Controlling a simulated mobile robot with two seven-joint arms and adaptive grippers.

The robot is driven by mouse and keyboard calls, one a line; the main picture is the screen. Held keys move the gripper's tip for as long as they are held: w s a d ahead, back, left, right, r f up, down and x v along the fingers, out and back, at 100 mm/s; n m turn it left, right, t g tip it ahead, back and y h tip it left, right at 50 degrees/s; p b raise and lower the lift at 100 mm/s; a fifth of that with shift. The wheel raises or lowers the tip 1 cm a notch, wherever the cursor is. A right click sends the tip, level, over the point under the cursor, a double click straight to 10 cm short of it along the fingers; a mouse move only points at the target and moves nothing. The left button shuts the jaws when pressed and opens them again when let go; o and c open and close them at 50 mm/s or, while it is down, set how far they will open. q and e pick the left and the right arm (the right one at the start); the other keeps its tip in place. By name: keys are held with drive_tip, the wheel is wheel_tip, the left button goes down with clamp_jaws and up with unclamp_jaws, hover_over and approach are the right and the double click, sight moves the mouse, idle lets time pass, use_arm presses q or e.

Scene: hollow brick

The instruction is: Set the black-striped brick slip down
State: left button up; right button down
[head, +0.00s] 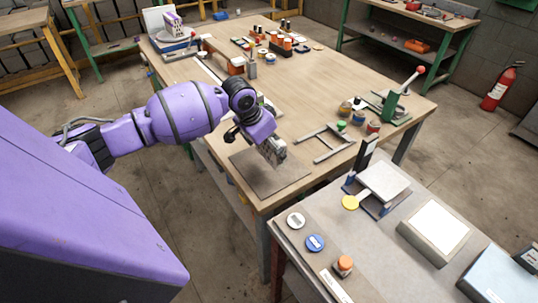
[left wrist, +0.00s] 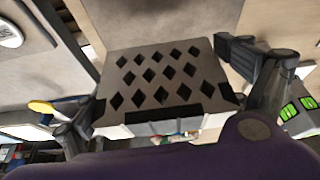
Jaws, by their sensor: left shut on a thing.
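My left gripper (head: 262,138) is shut on the black-striped brick slip (head: 273,151). The slip is a grey block above the dark mat (head: 264,185) near the wooden table's front corner. Whether its lower edge touches the mat is hard to tell. In the left wrist view the slip (left wrist: 150,78) shows a grey face with rows of black diamond-shaped holes and a black band along the near edge. The left gripper's fingers (left wrist: 165,85) stand on either side of it. My right gripper is not in view.
A grey frame (head: 322,143) and a green lever press (head: 392,100) stand right of the mat. A purple-and-white block (head: 172,24) is at the table's far left.

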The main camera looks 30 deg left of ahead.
sight(268, 154)
use_arm(q)
drive_tip(key=w+f, duration=0.1)
drive_tip(key=a+f, duration=0.1)
drive_tip(key=shift+w+a+f, duration=0.3)
drive_tip(key=shift+w, duration=0.1)
drive_tip(key=shift+f, duration=1.45)
drive_tip(key=shift+f, duration=0.2)
drive_tip(key=o, duration=1.2)
drive_tip(key=v, duration=1.2)
drive_tip(key=shift+s+r+p, duration=0.1)
drive_tip(key=shift+r+p, duration=0.05)
drive_tip(key=shift+p, duration=0.25)
